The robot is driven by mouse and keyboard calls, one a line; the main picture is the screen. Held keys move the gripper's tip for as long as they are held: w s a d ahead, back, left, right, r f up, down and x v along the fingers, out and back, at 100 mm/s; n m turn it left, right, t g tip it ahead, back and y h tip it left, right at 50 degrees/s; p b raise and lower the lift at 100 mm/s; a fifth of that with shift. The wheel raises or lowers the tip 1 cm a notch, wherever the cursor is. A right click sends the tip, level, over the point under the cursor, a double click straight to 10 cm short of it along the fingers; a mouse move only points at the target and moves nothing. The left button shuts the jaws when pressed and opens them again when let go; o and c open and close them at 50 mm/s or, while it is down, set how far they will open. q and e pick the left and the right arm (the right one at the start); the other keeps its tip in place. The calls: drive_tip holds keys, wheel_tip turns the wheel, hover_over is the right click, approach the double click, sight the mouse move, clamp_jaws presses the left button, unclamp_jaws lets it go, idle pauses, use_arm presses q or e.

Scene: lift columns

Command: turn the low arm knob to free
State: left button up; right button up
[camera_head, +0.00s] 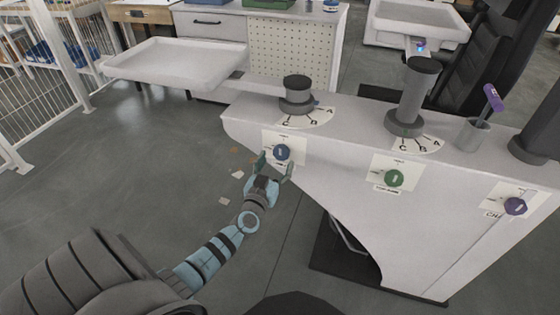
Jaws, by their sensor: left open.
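A blue knob (282,152) sits on a white label plate on the front of the pale bench, below the shortest column (297,92). A green knob (394,178) and a purple knob (515,206) sit on similar plates further right. The label writing is too small to read, so I cannot tell which is named low arm. My left gripper (275,167) is open, its fingers spread at the lower edge of the blue knob's plate, one to each side. I cannot tell whether it touches the plate. My right gripper is not in view.
The short column carries a white tray (175,62) reaching left. A taller column (412,98) carries another tray (418,22) at the back. The floor at left is mostly clear, with small scraps near my gripper.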

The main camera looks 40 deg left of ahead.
sight(280, 155)
use_arm(q)
drive_tip(key=b+x, duration=0.1)
drive_tip(key=x, duration=0.2)
drive_tip(key=shift+w+f, duration=0.15)
drive_tip(key=shift+w+a, duration=0.15)
drive_tip(key=shift+w, duration=0.25)
drive_tip(key=c, duration=1.2)
drive_tip(key=shift+o, duration=0.2)
